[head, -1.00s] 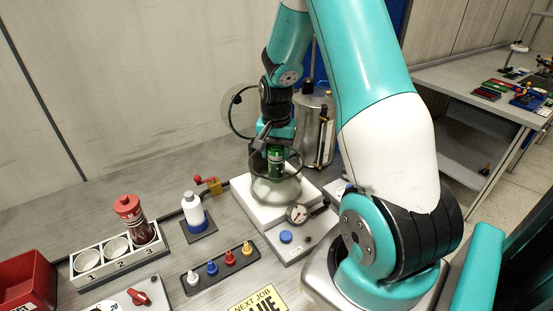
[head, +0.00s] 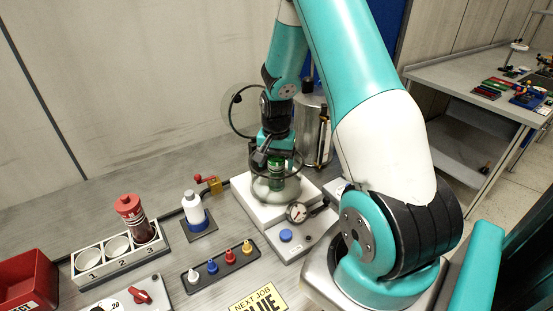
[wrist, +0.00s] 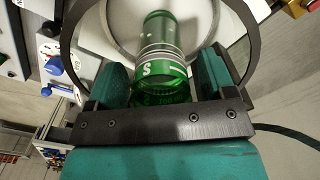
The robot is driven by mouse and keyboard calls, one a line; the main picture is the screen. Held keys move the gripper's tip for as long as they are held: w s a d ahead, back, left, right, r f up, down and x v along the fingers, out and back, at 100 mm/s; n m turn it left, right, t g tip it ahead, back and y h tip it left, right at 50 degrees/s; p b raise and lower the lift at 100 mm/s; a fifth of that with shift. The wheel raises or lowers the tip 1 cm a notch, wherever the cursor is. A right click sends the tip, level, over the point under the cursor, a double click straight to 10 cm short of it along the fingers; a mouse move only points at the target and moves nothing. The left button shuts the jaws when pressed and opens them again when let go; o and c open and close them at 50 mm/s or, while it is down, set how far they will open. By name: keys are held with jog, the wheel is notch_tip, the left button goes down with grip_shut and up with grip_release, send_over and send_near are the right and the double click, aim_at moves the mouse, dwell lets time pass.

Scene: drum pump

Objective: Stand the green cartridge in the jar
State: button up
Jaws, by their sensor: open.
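The green cartridge (wrist: 160,55) is inside the round glass jar (head: 278,190), which stands on a white base. In the wrist view the cartridge lies between the two fingers of my gripper (wrist: 163,88), with visible room at its sides. In the head view my gripper (head: 274,160) is at the jar's mouth, pointing down, and the green cartridge (head: 277,168) shows just below it. My gripper is open around the cartridge's upper end. The cartridge looks roughly upright in the head view. Its lower end is hard to make out through the glass.
A gauge (head: 297,212) and a blue button (head: 286,236) sit in front of the jar. A metal drum (head: 316,125) stands behind. Left are a white bottle (head: 193,208), a numbered rack (head: 117,250) with a red-capped cartridge (head: 132,215), and a peg tray (head: 221,265).

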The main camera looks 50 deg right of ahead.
notch_tip(320, 180, up, 11)
jog(key=b, duration=0.2)
jog(key=shift+b, duration=0.3)
jog(key=s+a+r+n+t+y, duration=0.1)
jog(key=s+a+r+n, duration=0.3)
jog(key=a, duration=0.6)
jog(key=a+r+n+y, duration=0.1)
jog(key=a+r+n, duration=0.3)
jog(key=a, duration=0.5)
jog(key=s+a+r+n+g+y, duration=0.1)
jog(key=s+a+n+y, duration=0.1)
jog(key=s+a+n, duration=0.9)
jog(key=s+a, duration=0.2)
jog(key=s, duration=0.1)
jog(key=shift+s+a, duration=0.3)
jog(key=shift+a, duration=0.1)
